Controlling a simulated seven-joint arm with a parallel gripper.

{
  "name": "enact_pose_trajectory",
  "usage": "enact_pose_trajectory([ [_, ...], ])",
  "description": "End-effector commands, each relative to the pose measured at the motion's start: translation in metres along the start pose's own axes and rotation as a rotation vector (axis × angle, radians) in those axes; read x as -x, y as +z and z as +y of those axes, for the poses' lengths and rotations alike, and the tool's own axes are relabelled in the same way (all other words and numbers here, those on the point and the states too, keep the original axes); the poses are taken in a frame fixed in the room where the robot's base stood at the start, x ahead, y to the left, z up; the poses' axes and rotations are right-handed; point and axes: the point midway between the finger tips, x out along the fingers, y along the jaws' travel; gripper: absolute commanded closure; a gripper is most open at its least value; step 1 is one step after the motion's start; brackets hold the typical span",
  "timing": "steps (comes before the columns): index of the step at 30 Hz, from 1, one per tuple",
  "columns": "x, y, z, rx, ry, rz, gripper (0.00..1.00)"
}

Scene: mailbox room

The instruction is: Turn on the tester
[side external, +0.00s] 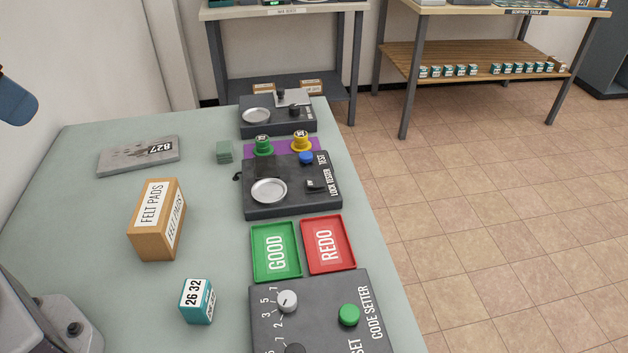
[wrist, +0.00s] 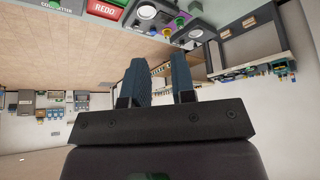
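The lock tester (side external: 283,201) is a dark grey box on the bench, labelled LOCK TESTER and TEST. It has a round metal dish (side external: 268,190), a blue button (side external: 306,157) and a small black switch (side external: 316,184). I cannot tell the switch's position. Its dish and dark body show small and tilted at the top of the wrist view (wrist: 147,12). My gripper (wrist: 162,78) has two blue fingers with a gap between them, open and empty. It is up in the air, away from the tester; a blue part shows at the left edge of the side view.
The green GOOD tray (side external: 275,252) and red REDO tray (side external: 328,244) lie in front of the tester, before the code setter (side external: 320,325). A felt pads box (side external: 157,220), a 26 32 box (side external: 196,302) and a grey 827 plate (side external: 139,156) stand left. Spools stand behind.

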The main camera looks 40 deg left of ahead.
Motion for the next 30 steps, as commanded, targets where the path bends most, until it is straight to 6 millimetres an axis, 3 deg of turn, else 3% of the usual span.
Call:
enact_pose_trajectory([
  [1,-0.002,0.001,-0.001,0.003,-0.002,-0.012,0.87],
  [3,-0.009,0.002,-0.001,0.005,-0.004,-0.043,1.00],
  [8,-0.030,-0.003,0.000,-0.004,-0.014,-0.153,1.00],
  [14,-0.066,-0.034,0.008,-0.049,-0.007,-0.264,1.00],
  [23,-0.141,-0.085,0.031,-0.197,0.079,-0.345,1.00],
  [30,-0.217,-0.120,0.058,-0.329,0.202,-0.346,1.00],
])
